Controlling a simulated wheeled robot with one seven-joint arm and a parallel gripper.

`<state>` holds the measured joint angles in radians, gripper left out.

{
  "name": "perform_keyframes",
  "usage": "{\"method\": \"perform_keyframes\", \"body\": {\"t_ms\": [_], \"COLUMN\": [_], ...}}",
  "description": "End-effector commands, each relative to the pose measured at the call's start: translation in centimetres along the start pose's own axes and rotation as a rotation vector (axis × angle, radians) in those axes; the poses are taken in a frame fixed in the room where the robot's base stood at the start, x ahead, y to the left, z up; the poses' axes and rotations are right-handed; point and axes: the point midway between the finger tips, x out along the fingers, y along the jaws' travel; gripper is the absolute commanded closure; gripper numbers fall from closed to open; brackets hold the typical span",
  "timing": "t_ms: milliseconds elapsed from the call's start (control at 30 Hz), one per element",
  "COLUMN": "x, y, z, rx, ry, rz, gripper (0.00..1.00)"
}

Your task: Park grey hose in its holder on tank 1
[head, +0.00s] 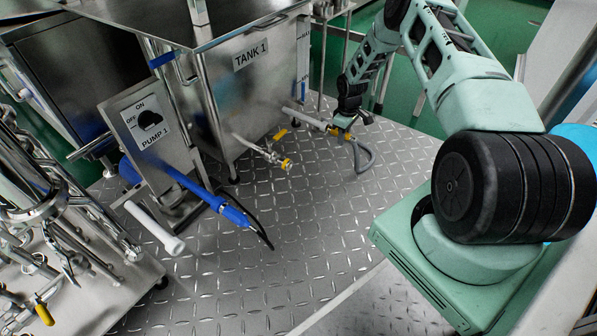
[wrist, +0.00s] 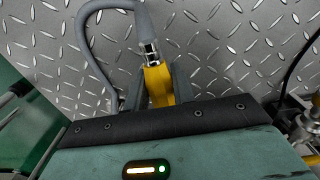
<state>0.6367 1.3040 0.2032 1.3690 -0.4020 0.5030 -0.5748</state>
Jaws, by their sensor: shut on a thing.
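The grey hose (head: 366,158) hangs in a loop above the floor beside tank 1 (head: 250,85). Its yellow end piece with a metal collar (wrist: 158,82) shows in the wrist view, between the two dark fingers of my gripper (wrist: 155,90). My gripper (head: 345,122) is shut on this yellow piece, to the right of the tank's lower outlet in the head view. The grey hose (wrist: 95,40) curves up and left from the collar in the wrist view. I cannot make out the hose holder on tank 1.
Pipes with yellow-handled valves (head: 281,134) stick out low from tank 1, left of my gripper. The pump 1 switch box (head: 143,122) and a blue pump (head: 190,185) stand further left. The diamond-plate floor (head: 290,220) in front is mostly clear.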

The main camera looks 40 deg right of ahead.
Motion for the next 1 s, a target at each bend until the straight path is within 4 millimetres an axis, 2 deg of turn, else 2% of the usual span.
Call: {"method": "perform_keyframes", "body": {"t_ms": [233,267,333,600,733,867,1000], "x": [0.0,0.0,0.0,0.0,-0.9,-3.2,-6.5], "y": [0.0,0.0,0.0,0.0,0.0,0.1,0.1], "z": [-0.5,-0.5,-0.5,-0.5,-0.5,-0.5,-0.5], "rx": [0.0,0.0,0.0,0.0,0.0,0.0,0.0], "ry": [0.001,0.0,0.0,0.0,0.0,0.001,0.001], "rz": [0.0,0.0,0.0,0.0,0.001,0.001,0.003], "gripper": [1.0,0.7,0.5,0.5,0.5,0.5,0.5]}}
